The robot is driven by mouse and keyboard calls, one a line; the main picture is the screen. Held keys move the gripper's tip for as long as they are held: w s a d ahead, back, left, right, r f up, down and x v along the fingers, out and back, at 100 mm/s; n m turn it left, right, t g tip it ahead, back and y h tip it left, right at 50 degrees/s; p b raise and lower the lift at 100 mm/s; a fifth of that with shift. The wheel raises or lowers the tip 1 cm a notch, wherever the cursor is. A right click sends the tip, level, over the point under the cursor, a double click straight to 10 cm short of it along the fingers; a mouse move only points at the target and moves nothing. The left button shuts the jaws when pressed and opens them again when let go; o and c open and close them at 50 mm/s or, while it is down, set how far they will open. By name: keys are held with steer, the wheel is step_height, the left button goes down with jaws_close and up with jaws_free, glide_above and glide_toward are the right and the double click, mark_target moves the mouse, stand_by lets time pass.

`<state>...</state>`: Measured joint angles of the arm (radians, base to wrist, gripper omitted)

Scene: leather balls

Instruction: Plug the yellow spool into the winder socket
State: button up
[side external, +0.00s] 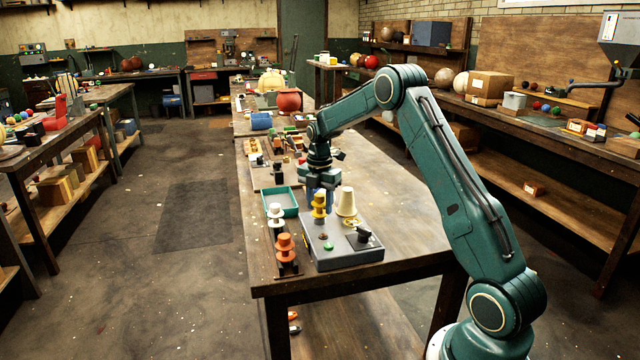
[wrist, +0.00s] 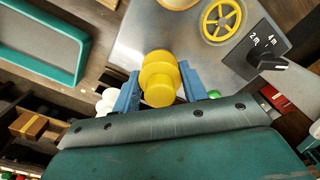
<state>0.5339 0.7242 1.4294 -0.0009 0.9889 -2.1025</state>
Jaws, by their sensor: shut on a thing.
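The yellow spool (side external: 319,207) is stepped and stands roughly upright between the blue fingers of my gripper (side external: 320,190). In the wrist view my gripper (wrist: 158,88) is shut on the yellow spool (wrist: 159,75), one finger on each side. The grey winder box (side external: 345,250) lies under and beside the spool, and its panel (wrist: 135,45) shows behind it in the wrist view. The spool is at the box's back left edge in the side view. I cannot tell whether it touches the box. I cannot make out the socket.
A cream cone (side external: 346,203) stands at the box's back. A black knob (side external: 364,236) and green button (side external: 328,246) are on its top. White (side external: 275,214) and orange (side external: 285,246) spools stand left of it. A teal tray (side external: 268,210) lies behind them. The table's right side is clear.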

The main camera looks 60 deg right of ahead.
steer(key=shift+f, duration=0.15)
steer(key=o, duration=1)
step_height(320, 180, up, 14)
stand_by(0.3)
